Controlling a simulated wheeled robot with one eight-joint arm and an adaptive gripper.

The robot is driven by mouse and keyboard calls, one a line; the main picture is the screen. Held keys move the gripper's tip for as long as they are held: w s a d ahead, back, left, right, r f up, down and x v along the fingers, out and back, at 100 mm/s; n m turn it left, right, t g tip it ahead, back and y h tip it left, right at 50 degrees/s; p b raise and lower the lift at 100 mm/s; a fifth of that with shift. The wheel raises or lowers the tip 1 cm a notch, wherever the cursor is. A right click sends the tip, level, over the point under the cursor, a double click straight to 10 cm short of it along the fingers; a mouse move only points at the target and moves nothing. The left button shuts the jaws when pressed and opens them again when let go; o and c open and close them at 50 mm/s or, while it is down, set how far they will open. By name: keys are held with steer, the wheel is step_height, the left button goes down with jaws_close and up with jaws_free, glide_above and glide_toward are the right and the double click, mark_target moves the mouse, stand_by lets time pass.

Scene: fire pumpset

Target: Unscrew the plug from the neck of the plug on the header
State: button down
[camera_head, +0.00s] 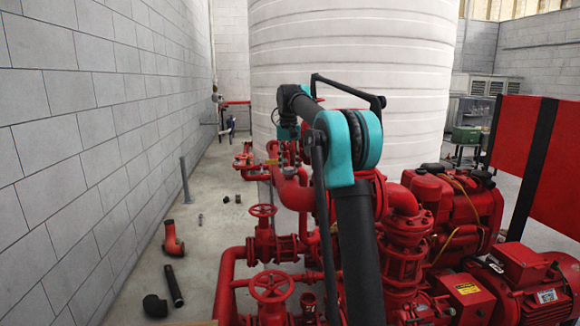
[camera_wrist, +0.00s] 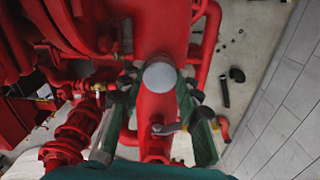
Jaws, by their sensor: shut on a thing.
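The plug (camera_wrist: 160,77) shows in the wrist view as a round grey face in front of the red header pipe (camera_wrist: 160,30). My gripper (camera_wrist: 160,88) has its two green fingers on the left and right of the plug and is shut on it. The neck under the plug is hidden, so I cannot tell how far the plug is screwed in. In the head view my arm reaches over the red pipework to the header (camera_head: 290,185), and it mostly hides the fingers and the plug.
A small valve lever (camera_wrist: 168,128) sits below the plug in the wrist view. Red handwheel valves (camera_head: 272,287) and a pump (camera_head: 455,210) crowd around my arm. Loose pipe pieces (camera_head: 173,285) lie on the floor by the grey wall (camera_head: 90,130). A white tank (camera_head: 350,50) stands behind.

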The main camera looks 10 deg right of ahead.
steer(key=shift+n, duration=1.1)
steer(key=n, duration=0.3)
steer(key=shift+n, duration=0.8)
steer(key=n, duration=0.3)
steer(key=shift+n, duration=0.8)
